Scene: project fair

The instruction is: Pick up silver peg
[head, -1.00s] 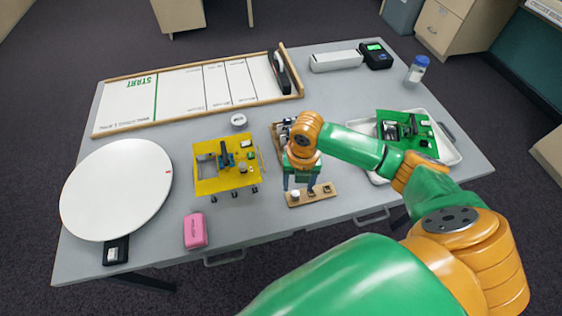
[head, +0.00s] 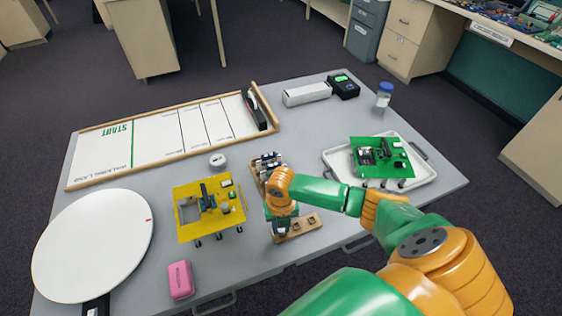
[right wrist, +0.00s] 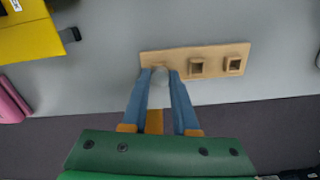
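The silver peg (right wrist: 158,77) shows in the right wrist view at the left end of a wooden strip (right wrist: 215,57), which has two square sockets to its right. My right gripper (right wrist: 160,78) has its blue fingers on both sides of the peg, with little or no gap, and looks shut on it. The peg still appears to be at the strip. In the head view my right gripper (head: 280,225) is over the left end of the strip (head: 304,225) and hides the peg. My left gripper is not in view.
A yellow platform (head: 187,228) and a pink case (head: 180,280) are left of the gripper. A wooden holder with dark and metal parts (head: 268,160) is just behind it. A white tray (head: 425,172) with a green board is at right.

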